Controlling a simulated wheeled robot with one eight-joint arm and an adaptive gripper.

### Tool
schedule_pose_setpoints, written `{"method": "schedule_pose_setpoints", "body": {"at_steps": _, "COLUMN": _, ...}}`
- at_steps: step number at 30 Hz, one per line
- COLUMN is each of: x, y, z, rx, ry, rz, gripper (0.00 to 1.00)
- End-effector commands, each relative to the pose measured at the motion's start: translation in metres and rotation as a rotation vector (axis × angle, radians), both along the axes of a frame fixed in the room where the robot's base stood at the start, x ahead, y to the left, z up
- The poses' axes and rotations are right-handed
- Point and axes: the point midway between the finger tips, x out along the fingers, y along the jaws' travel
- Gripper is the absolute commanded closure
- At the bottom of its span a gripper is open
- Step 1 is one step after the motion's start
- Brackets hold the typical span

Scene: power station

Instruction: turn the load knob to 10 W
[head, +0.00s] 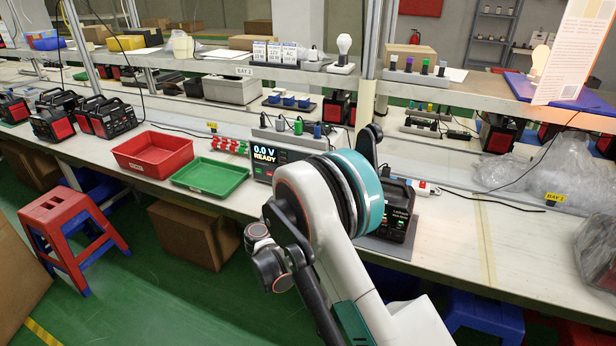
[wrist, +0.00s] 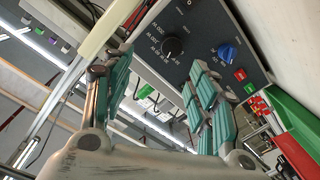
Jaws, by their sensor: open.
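The tester panel (wrist: 205,30) is dark grey and appears tilted in the wrist view. On it are a black round knob (wrist: 172,47) with small wattage marks around it and a blue knob (wrist: 227,52). The black knob's pointer setting is too small to read. In the head view the tester's display (head: 265,154) reads 0.0 V READY; my arm covers part of the unit. My gripper (wrist: 160,72) has its teal-padded fingers apart and empty. The black knob shows beyond the gap between them, with no visible contact. The head view hides the fingers behind my arm.
A red button (wrist: 240,75) and a green button (wrist: 250,88) sit beside the blue knob. A red tray (head: 153,153) and a green tray (head: 210,177) lie left of the tester. A black power unit (head: 398,215) stands right of my arm. A shelf runs above the bench.

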Motion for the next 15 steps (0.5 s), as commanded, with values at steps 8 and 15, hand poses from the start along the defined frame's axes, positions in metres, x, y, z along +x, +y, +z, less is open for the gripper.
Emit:
{"method": "schedule_pose_setpoints", "body": {"at_steps": 8, "x": -0.001, "y": 0.023, "z": -0.015, "rx": -0.002, "ry": -0.055, "rz": 0.039, "gripper": 0.46}}
{"method": "schedule_pose_setpoints", "body": {"at_steps": 15, "x": 0.033, "y": 0.012, "z": -0.017, "rx": -0.001, "ry": -0.053, "rz": 0.037, "gripper": 0.46}}
